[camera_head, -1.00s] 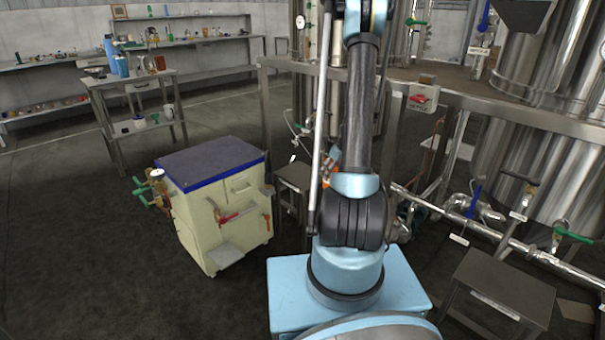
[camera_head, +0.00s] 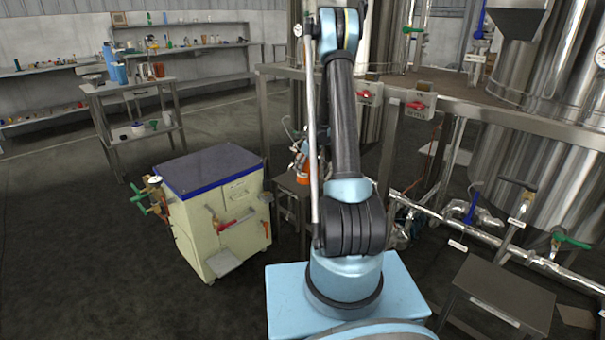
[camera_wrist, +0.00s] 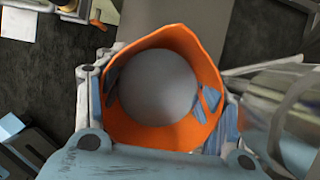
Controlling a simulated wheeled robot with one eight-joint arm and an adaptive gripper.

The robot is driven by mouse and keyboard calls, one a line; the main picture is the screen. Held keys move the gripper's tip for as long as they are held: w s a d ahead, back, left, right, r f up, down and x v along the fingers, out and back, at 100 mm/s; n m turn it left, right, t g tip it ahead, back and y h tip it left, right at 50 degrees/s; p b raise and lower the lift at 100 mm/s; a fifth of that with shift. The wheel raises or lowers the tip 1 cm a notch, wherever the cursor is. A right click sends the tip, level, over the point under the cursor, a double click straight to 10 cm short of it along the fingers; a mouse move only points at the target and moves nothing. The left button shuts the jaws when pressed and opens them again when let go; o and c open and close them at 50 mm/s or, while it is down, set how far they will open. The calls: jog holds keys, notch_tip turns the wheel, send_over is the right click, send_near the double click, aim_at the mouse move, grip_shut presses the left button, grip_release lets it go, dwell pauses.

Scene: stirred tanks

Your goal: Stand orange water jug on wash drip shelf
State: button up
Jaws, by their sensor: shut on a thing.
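The orange water jug (camera_wrist: 150,60) is seen from above in the wrist view, its open mouth facing the camera. My gripper (camera_wrist: 160,112) is shut on it, with fingers at its left and right sides. In the head view a small part of the orange jug (camera_head: 303,172) shows left of my arm, close above a dark stand (camera_head: 287,184). My arm hides most of the gripper and jug there. I cannot tell whether the jug touches the stand, or which surface is the wash drip shelf.
A cream cabinet (camera_head: 213,215) with a dark top and a small front ledge (camera_head: 222,263) stands to the left. A low grey table (camera_head: 500,290) is at lower right. A metal frame (camera_head: 520,125) and pipes bound the right. Open floor lies at left.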

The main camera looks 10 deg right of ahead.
jog(key=shift+w+a+f, duration=0.2)
jog(key=shift+w+a, duration=0.2)
jog(key=shift+w, duration=0.1)
jog(key=shift+f, duration=1.55)
jog(key=o, duration=1.7)
jog(key=shift+d+r, duration=0.1)
